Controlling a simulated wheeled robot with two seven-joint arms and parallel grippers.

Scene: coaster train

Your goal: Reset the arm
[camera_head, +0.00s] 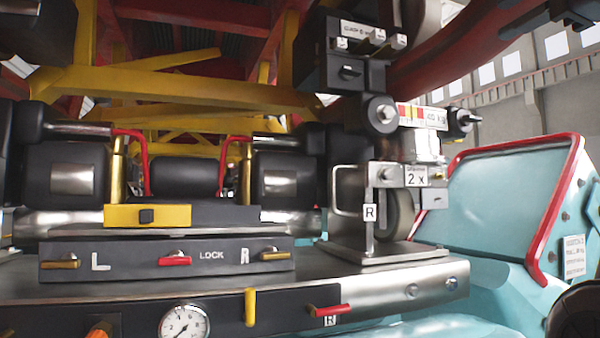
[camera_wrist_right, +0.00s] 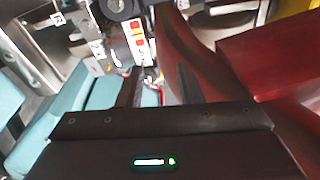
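My right gripper (camera_head: 548,20) shows as a dark shape at the top right corner of the head view, cut off by the edge. It hangs in the air, apart from the machine. In the right wrist view its dark body with a lit green light fills the bottom, and two dark fingers (camera_wrist_right: 158,88) stand apart with background between them. I see nothing held. My left gripper is not in the head view.
A control bench with a lever panel (camera_head: 165,258), gauge (camera_head: 184,322) and wheel unit (camera_head: 400,215) stands ahead. A light-blue cabinet with a red rim (camera_head: 515,150) is at right. A red beam (camera_head: 430,60) runs near my right gripper; it also crosses the wrist view (camera_wrist_right: 190,50).

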